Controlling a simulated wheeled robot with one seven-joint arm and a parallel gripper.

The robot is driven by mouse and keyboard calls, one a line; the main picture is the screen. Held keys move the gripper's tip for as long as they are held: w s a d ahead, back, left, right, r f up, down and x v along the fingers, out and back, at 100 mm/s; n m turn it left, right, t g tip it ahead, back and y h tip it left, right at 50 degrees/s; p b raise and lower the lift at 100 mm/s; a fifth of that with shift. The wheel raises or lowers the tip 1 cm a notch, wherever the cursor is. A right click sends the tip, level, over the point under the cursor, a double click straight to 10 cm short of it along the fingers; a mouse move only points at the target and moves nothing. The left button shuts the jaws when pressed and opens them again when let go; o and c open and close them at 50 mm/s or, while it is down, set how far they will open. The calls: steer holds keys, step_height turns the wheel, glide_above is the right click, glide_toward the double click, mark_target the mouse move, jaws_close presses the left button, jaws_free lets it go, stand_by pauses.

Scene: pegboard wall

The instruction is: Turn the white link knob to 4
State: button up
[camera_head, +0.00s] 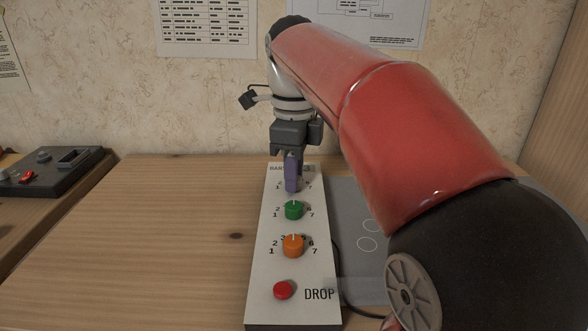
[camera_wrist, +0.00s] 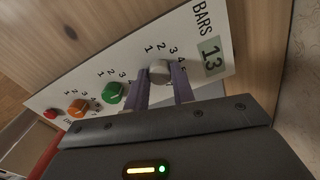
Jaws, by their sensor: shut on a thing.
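The white knob (camera_wrist: 159,71) shows in the wrist view, pale grey-white, on the white panel near the BARS label, with printed numbers around it. My gripper (camera_wrist: 163,88) has its two purple fingers on either side of it and is shut on it. Some numbers are hidden by the fingers, and I cannot tell which number the knob points to. In the head view my gripper (camera_head: 291,188) points down at the far end of the panel (camera_head: 263,265) and hides the knob. The small display (camera_wrist: 211,55) beside the knob reads 13.
A green knob (camera_head: 293,210), an orange knob (camera_head: 293,245) and a red button (camera_head: 283,290) labelled DROP line the panel towards me. A grey mat (camera_head: 350,205) lies to its right. A dark control box (camera_head: 50,172) stands far left. The wooden table left of the panel is clear.

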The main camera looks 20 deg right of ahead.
steer(key=n+p, duration=0.3)
steer(key=n, duration=0.2)
steer(key=shift+r+n+p, duration=0.15)
steer(key=shift+n+p, duration=0.15)
steer(key=shift+n, duration=0.1)
steer(key=n+p, duration=0.1)
steer(key=n, duration=0.4)
steer(key=shift+n, duration=0.4)
steer(key=o, duration=1)
step_height(320, 180, up, 8)
steer(key=shift+f, duration=0.25)
